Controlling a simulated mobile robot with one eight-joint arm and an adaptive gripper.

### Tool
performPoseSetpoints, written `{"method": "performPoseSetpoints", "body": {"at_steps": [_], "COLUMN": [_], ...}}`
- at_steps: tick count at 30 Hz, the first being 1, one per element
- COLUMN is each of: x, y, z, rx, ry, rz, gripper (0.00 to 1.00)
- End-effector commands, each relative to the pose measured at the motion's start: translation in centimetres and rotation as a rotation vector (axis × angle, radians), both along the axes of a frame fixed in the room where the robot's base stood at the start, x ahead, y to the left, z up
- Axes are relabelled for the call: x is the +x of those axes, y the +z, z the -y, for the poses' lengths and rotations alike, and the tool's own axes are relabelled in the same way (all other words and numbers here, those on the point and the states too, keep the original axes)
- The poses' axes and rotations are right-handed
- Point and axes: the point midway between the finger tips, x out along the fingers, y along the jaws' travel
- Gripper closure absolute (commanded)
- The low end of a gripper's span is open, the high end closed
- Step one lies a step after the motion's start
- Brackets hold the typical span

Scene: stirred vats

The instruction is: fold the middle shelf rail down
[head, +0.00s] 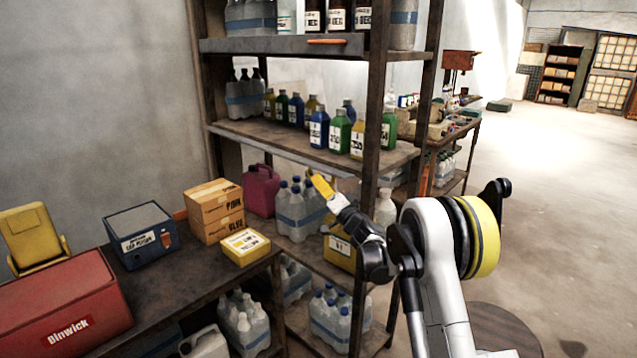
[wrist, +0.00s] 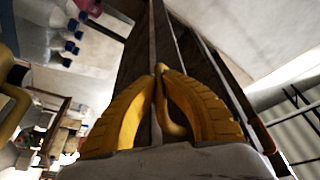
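The middle shelf (head: 262,127) holds coloured bottles in the head view. Its rail (head: 262,150) shows as a pale grey bar along the front edge, sitting low, with the bottles in full view above it. My gripper (head: 320,184) is at the right part of this edge, just below the shelf board. In the wrist view, the yellow fingertips (wrist: 161,70) come together, with a narrow gap lower between the fingers. I see nothing clearly held. A long dark shelf edge runs away behind the fingers. The rail's handle cannot be made out; my gripper may hide it.
The top shelf's rail (head: 280,45) stands up with an orange handle (head: 327,41). A rusty upright post (head: 372,120) is close right of my gripper. Clear bottles (head: 297,210) stand below. A bench with boxes and a red case (head: 60,305) is at the left.

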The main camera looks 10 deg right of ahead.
Motion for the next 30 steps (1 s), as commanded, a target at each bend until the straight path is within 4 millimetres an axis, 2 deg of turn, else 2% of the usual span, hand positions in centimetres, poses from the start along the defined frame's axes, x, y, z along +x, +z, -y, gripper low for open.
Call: {"method": "performPoseSetpoints", "body": {"at_steps": [12,14,15,26,30], "x": [0.10,0.10,0.09,0.01,-0.89], "y": [0.11,0.12,0.10,0.04,-0.23], "z": [0.31,0.31,0.30,0.13,0.50], "rx": [-0.003,-0.003,-0.003,-0.004,-0.004], "ry": [-0.004,-0.004,-0.004,-0.001,-0.002], "rz": [0.004,0.004,0.004,0.004,0.005], "gripper": [1.00,0.80,0.79,0.79,0.79]}}
